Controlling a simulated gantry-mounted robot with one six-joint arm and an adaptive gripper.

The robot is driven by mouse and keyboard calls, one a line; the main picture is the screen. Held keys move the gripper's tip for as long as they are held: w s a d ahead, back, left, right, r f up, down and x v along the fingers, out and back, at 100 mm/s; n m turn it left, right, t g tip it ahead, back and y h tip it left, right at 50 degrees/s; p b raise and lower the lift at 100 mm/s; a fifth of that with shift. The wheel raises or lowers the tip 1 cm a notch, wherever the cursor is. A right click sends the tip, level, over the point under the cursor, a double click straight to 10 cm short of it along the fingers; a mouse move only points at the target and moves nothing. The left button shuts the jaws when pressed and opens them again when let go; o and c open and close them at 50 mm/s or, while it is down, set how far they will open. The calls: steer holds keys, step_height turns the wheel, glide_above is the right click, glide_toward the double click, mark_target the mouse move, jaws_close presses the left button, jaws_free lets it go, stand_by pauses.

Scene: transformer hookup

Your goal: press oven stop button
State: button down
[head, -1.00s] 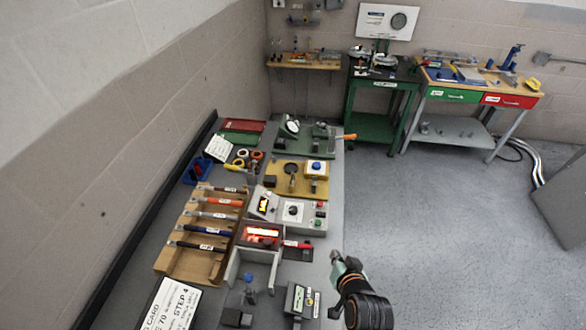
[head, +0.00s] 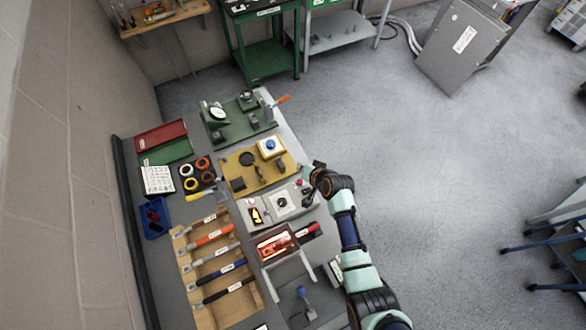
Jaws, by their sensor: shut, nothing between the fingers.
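The grey oven control box (head: 270,213) lies on the bench, with a white dial panel (head: 282,203) and a small glowing orange display (head: 256,215). A small red button (head: 299,183) shows at its right end. My gripper (head: 309,172) is at that right end, close beside the red button in the picture. Whether it touches the button cannot be told. The gripper is shut and empty; its tips are small and dark. The box's lower right corner is partly hidden by my wrist and gripper. The oven (head: 275,243) glows orange just below the box.
A yellow plate with a blue button (head: 271,145) lies above the control box. A green fixture plate (head: 237,122) is farther up. A wooden rack of handled tools (head: 217,258) stands at the left. Open floor lies to the right of the bench.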

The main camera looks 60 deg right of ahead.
mark_target(301, 182)
steer(key=shift+f+b, duration=3.95)
steer(key=shift+f, duration=0.5)
steer(key=shift+f+b, duration=0.3)
steer(key=shift+f, duration=0.05)
steer(key=shift+f+b, duration=0.35)
steer(key=shift+f, duration=0.1)
steer(key=shift+r+p, duration=0.8)
steer(key=shift+r, duration=0.05)
step_height(301, 182, up, 5)
steer(key=p, duration=0.5)
steer(key=shift+r, duration=0.1)
